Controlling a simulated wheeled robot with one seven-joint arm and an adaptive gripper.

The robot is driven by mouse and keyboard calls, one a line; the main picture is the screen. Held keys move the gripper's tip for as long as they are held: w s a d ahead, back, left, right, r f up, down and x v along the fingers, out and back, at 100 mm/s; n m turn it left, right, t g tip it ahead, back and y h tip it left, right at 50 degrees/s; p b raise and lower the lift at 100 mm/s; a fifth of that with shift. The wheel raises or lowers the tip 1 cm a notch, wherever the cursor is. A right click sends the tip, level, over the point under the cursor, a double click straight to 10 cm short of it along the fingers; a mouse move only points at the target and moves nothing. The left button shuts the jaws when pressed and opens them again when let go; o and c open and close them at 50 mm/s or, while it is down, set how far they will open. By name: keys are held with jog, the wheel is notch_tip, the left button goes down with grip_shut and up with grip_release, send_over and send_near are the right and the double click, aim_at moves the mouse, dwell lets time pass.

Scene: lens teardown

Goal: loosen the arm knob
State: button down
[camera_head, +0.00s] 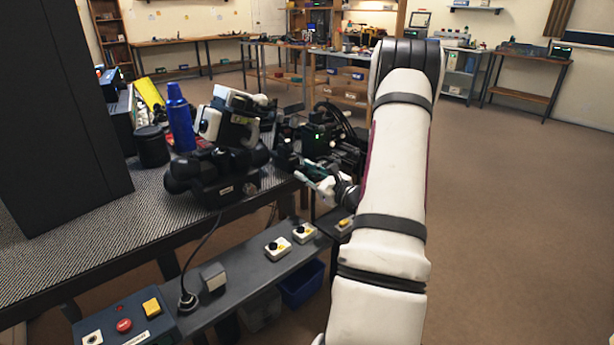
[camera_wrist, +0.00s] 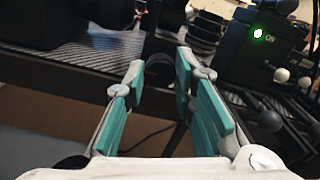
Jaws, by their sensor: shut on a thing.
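My gripper (camera_head: 308,172) reaches in from the right at the bench's end in the head view. In the wrist view its teal-padded fingers (camera_wrist: 160,72) are closed around a dark round knob (camera_wrist: 163,58), which I take to be the arm knob. The fingers stay apart by the knob's width, and their tips hide its sides. In the head view the knob is too small and dark to tell from the black apparatus (camera_head: 345,150) behind the fingers. I cannot tell how far the knob is turned.
A black box with a green light (camera_wrist: 278,50) and ball-ended levers (camera_wrist: 270,120) stand close to the right finger. A white-and-black device (camera_head: 232,120) and a blue bottle (camera_head: 180,120) stand on the bench (camera_head: 130,215). A lower shelf holds switches (camera_head: 277,246). The floor at right is clear.

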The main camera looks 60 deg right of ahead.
jog(key=c, duration=1.3)
grip_release()
jog(key=shift+c, duration=0.2)
jog(key=shift+s, duration=0.1)
jog(key=v, duration=1.1)
jog(key=shift+s, duration=0.4)
